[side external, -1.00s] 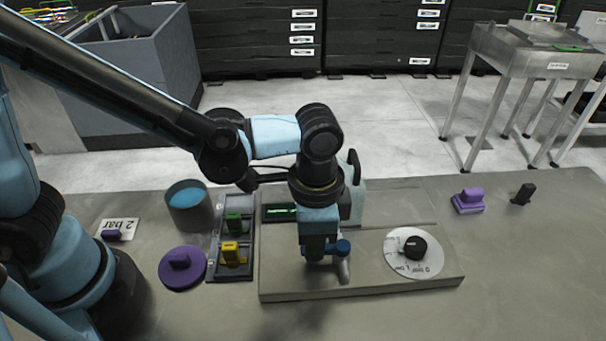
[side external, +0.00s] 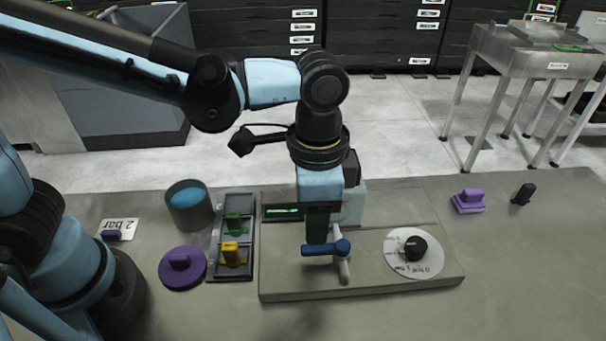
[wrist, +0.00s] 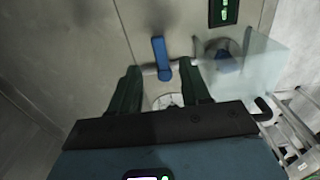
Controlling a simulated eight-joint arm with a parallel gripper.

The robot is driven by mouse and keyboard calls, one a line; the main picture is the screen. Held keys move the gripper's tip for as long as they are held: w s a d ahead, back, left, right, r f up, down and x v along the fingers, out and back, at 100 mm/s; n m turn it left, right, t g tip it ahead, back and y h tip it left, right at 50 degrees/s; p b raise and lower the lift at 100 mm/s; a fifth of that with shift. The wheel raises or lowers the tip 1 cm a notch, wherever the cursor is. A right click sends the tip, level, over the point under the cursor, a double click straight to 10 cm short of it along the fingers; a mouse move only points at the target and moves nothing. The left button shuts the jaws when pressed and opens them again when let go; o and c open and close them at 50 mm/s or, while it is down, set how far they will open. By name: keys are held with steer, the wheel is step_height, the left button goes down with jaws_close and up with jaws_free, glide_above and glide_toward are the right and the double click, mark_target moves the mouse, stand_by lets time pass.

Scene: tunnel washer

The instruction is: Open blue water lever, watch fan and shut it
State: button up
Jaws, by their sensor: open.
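The blue water lever (side external: 322,249) lies across a light grey pipe on the grey board, its handle pointing left in the side view. My gripper (side external: 318,238) is above the lever, pointing down. In the wrist view, the open dark fingers (wrist: 161,68) stand on either side of the blue lever (wrist: 161,55), with nothing clamped between them. A clear housing (wrist: 258,65) stands beside the lever, with a blurred blue part (wrist: 228,62) showing in it. I cannot tell for sure whether this is the fan or whether it turns.
A black knob (side external: 415,247) on a white dial sits right of the lever. A small green-lit display (side external: 283,212) is behind left. A tray (side external: 234,201) with green and yellow pieces, a purple disc (side external: 182,268) and a grey cup (side external: 189,212) stand left. The front right table is clear.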

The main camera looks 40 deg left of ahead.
step_height(320, 180, up, 6)
stand_by(0.4)
steer(key=shift+a, duration=0.1)
steer(key=a+f+n+t, duration=0.1)
steer(key=a+n+t, duration=0.2)
steer(key=a, duration=0.7)
steer(key=a+f+n+t, duration=0.2)
steer(key=a+n+t, duration=0.2)
steer(key=a, duration=0.7)
steer(key=shift+w+a+f+n, duration=0.3)
steer(key=shift+w+n, duration=0.05)
steer(key=shift+n, duration=0.75)
